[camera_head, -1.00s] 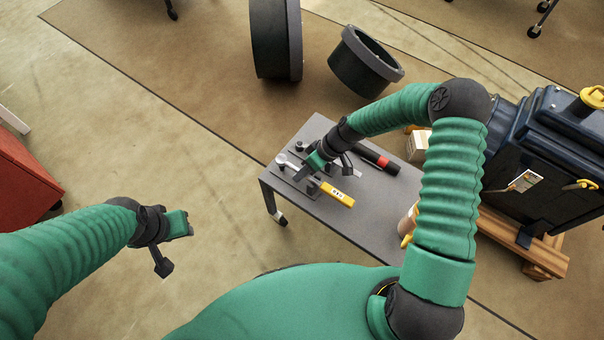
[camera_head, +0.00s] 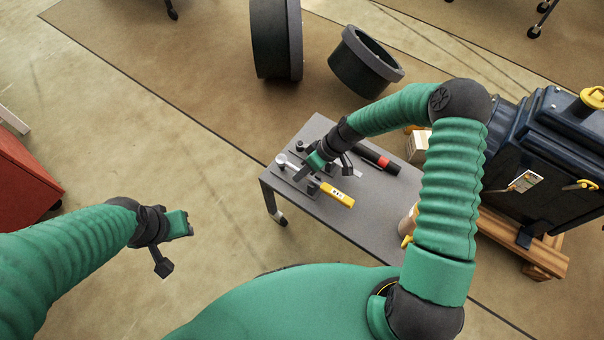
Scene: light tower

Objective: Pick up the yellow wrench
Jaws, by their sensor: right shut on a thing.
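The yellow wrench (camera_head: 337,194), with a small pale label on its handle, is at the near side of the grey table, and its handle points right and toward me. My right gripper (camera_head: 303,174) is at the wrench's left end, low over the table's left part, and is shut on it. The fingers hide that end, and I cannot tell whether the wrench is clear of the tabletop. My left gripper (camera_head: 184,225) is over bare floor, apart from the table; its jaw gap is unclear.
On the grey table (camera_head: 375,217) lie a silver tool (camera_head: 286,161) beside my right gripper and a black flashlight-like tool with a red band (camera_head: 383,162) behind it. A dark blue machine (camera_head: 545,150) stands at the right.

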